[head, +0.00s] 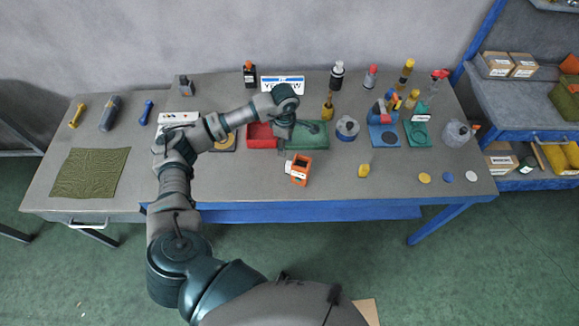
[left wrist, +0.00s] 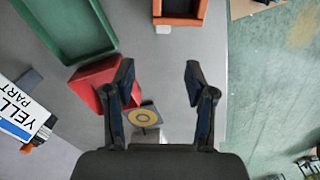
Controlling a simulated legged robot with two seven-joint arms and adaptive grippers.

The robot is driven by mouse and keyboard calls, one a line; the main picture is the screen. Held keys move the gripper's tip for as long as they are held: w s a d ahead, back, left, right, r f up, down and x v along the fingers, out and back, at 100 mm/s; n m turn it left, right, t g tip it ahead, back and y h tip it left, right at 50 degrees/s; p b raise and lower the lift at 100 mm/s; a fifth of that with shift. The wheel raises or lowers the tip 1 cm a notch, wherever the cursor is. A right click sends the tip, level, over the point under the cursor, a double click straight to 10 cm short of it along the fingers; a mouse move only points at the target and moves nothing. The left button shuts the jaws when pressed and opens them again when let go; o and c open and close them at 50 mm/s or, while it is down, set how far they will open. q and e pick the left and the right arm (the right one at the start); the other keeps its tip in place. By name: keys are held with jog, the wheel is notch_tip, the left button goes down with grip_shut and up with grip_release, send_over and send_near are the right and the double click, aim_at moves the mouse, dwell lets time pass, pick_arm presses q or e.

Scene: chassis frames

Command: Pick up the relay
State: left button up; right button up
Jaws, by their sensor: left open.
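No part is clearly recognisable as the relay. The likeliest is an orange open-topped block with a dark inside (head: 300,170), standing near the middle of the table; it also shows at the top edge of the left wrist view (left wrist: 182,20). A small white piece shows at its side. My left gripper (head: 284,136) hangs over the table just behind the block, by the red and green trays. In the left wrist view its fingers (left wrist: 160,75) are spread with nothing between them. The block lies beyond the fingertips, apart from them. My right gripper is not in view.
A red tray (head: 260,135) and a green tray (head: 318,128) lie close by my left gripper. Bottles and tools stand along the back and right. An olive mat (head: 90,172) lies at the left. The table's front strip beside the block is mostly clear.

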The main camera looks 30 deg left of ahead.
aim_at(288, 163)
pick_arm(q)
jog(key=f, duration=0.3)
jog(key=f+p, duration=0.1)
jog(key=f, duration=0.3)
jog(key=d+f+p, duration=0.1)
jog(key=f, duration=0.3)
jog(key=shift+d, duration=0.1)
jog(key=shift+f, duration=0.4)
jog(key=shift+c, duration=0.7)
grip_shut()
